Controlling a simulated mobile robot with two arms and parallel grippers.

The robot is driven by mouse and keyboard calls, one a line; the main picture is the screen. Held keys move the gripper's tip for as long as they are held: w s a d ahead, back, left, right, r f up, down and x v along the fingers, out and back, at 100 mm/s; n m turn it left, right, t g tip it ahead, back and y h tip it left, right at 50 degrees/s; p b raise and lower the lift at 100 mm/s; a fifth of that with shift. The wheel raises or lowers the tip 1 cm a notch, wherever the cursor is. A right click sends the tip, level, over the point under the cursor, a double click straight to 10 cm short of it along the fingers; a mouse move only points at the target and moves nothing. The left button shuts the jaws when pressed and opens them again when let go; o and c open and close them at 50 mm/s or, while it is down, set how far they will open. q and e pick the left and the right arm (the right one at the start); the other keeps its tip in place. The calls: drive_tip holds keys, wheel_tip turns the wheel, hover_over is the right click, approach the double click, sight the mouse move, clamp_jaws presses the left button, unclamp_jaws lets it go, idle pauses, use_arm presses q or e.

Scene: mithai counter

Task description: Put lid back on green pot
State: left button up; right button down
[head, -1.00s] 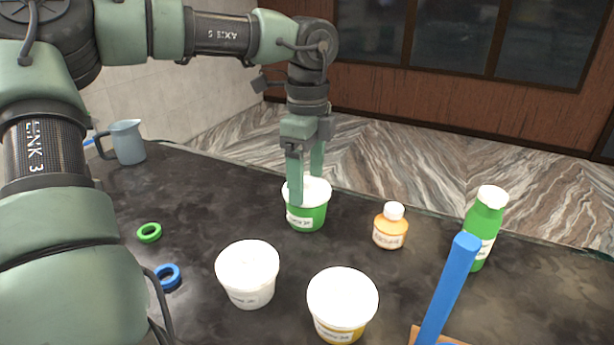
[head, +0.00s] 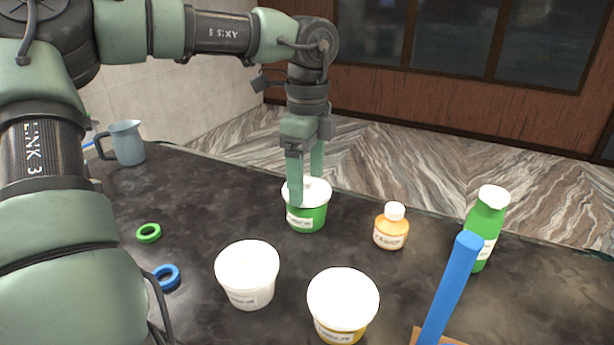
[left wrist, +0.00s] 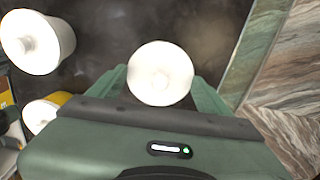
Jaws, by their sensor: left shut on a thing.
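The green pot (head: 306,218) stands upright on the dark counter. Its white lid (head: 314,188) sits on top of it, looking level or nearly so; I cannot tell whether it is fully seated. My left gripper (head: 306,188) points down over the pot, its two fingers on either side of the lid, shut on it. In the left wrist view the round white lid (left wrist: 160,73) lies between the fingertips. My right gripper is in neither view.
A white pot (head: 248,278) and a yellow pot (head: 340,325), both lidded, stand nearer. An orange bottle (head: 391,229), a green bottle (head: 484,235) and a blue post (head: 450,290) are at right. Green ring (head: 149,233), blue ring (head: 166,277) and jug (head: 127,143) are at left.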

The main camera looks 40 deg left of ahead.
use_arm(q)
drive_tip(key=shift+f+b, duration=0.2)
drive_tip(key=shift+b, duration=0.5)
idle(0.7)
idle(0.4)
drive_tip(key=o, duration=1.3)
drive_tip(key=shift+r, duration=0.15)
drive_tip(key=shift+r+p, duration=2.15)
drive_tip(key=shift+r, duration=1.25)
clamp_jaws()
